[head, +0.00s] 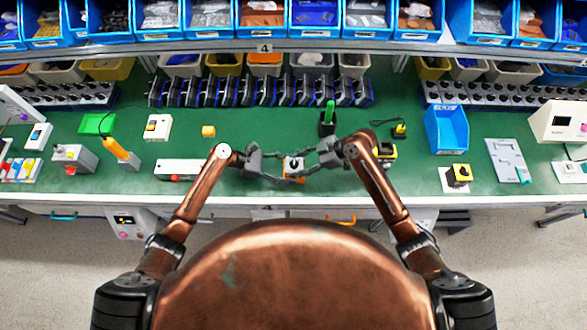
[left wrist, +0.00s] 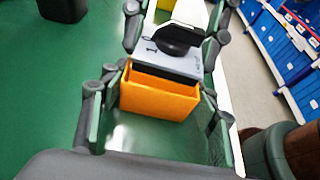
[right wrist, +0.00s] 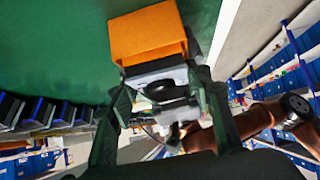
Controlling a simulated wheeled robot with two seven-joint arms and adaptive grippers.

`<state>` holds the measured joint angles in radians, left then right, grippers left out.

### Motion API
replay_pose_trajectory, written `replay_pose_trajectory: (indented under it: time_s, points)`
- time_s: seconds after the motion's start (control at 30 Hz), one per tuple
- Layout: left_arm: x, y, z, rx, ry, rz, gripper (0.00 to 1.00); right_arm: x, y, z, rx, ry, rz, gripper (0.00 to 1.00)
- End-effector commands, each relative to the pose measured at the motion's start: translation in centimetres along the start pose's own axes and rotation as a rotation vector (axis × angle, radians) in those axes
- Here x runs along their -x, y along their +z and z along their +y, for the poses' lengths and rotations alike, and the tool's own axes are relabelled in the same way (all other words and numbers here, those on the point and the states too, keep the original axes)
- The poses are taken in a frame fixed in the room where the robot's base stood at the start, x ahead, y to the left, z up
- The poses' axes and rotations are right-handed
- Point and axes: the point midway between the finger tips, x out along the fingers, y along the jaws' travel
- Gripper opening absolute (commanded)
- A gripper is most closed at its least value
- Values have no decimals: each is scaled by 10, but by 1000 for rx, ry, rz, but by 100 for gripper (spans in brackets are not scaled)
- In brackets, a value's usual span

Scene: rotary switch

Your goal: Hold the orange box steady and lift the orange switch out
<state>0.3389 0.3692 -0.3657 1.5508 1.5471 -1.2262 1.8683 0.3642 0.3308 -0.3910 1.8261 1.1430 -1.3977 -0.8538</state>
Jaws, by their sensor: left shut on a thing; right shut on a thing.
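The orange box (left wrist: 158,98) is open at the top, and a strip of it shows low between the grippers in the head view (head: 295,180). The switch is a light grey plate (left wrist: 172,58) with a black knob and a dark body. It sits raised above the box rim; how much of its body is still inside is hidden. My left gripper (head: 284,172) is shut on the box, one finger on each side. My right gripper (head: 303,163) is shut on the switch, its fingers flanking the plate in the right wrist view (right wrist: 160,92).
A white box with a red button (head: 180,169) lies left of the grippers. A black holder with a green handle (head: 328,118) stands behind. A blue bin (head: 446,130) stands to the right.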

Motion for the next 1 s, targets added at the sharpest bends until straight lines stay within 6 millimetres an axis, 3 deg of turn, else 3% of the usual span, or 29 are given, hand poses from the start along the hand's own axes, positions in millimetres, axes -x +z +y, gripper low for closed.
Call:
replay_pose_trajectory:
  time_s: [0.33,1.0]
  points:
    - [0,0,0,0,0,0,30,2,-2,0,1,1,0,21]
    - [0,0,0,0,0,1,30,22,-26,0,1,1,1,21]
